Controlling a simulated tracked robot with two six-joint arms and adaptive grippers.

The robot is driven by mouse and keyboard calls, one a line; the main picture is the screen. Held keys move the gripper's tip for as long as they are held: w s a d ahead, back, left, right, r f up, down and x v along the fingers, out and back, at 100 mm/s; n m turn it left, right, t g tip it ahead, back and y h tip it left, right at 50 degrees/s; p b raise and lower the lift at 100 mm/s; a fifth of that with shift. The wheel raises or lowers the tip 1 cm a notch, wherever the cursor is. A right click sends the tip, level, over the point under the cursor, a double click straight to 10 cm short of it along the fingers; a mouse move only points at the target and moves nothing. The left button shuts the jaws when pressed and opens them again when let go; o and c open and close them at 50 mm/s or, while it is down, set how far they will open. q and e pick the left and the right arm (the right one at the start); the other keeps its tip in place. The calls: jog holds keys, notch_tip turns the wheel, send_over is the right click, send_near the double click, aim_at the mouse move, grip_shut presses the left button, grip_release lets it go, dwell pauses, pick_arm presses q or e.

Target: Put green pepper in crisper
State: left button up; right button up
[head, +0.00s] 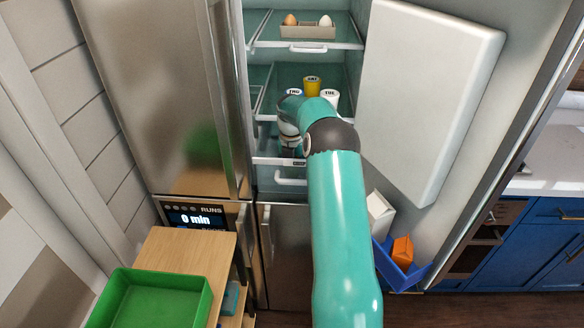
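No green pepper shows in this view. The open fridge has a low drawer with a pale handle (291,182), which looks like the crisper; its inside is mostly hidden by my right arm. My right arm reaches into the fridge from below, and my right gripper (291,151) is at its far end, just above the drawer's front. The gripper is small, dark and partly covered by my own wrist, so its fingers and anything between them cannot be made out. My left gripper is not in view.
Yellow (312,86) and white (330,97) labelled cups stand on the middle shelf. An egg holder (307,32) sits above. A green tray (150,301) stands on a wooden cart (190,250) at lower left.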

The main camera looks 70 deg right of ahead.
jog(key=shift+o, duration=0.4)
jog(key=shift+r, duration=0.45)
jog(key=r, duration=0.3)
jog(key=a+r+b, duration=0.1)
jog(key=r, duration=0.7)
jog(key=shift+s+a+r+b, duration=0.15)
jog(key=shift+a+b, duration=0.1)
jog(key=shift+b, duration=0.05)
